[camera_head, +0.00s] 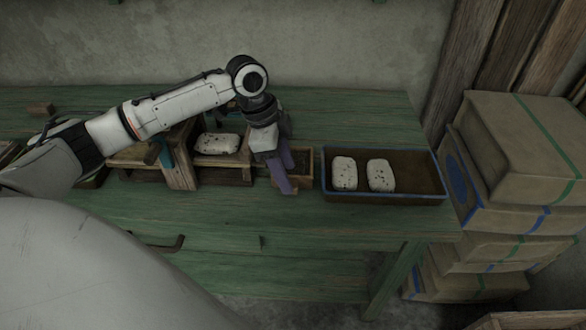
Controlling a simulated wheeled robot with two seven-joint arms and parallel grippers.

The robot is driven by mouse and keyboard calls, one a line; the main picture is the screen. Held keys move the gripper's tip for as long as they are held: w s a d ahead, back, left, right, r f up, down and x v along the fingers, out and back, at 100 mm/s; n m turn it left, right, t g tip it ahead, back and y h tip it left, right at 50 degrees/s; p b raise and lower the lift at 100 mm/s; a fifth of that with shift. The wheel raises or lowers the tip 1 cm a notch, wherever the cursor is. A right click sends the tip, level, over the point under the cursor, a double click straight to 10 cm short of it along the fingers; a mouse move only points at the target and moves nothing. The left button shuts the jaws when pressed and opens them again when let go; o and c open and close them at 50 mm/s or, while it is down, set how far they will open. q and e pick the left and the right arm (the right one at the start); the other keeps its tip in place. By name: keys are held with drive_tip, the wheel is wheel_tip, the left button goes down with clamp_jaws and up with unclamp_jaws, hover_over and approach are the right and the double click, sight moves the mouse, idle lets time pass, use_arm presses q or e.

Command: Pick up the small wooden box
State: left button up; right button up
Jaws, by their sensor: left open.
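The small wooden box (304,178) sits on the green workbench, just left of the blue-rimmed tray. It is partly hidden behind my left gripper (285,184). The gripper points down with its purple fingers apart, at the box's left side and front. I cannot tell from this view whether the fingers touch the box or whether one is inside it. My left arm reaches in from the left above the bench. My right gripper is not in view.
The brown tray (415,200) holds two white speckled bars (344,173). Another bar (217,143) lies on a wooden frame (180,170) left of the gripper. Cardboard boxes (520,140) are stacked right of the bench (230,220). The bench's front strip is mostly clear.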

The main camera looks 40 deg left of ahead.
use_arm(q)
drive_tip(key=shift+x, duration=1.3)
drive_tip(key=c, duration=1.1)
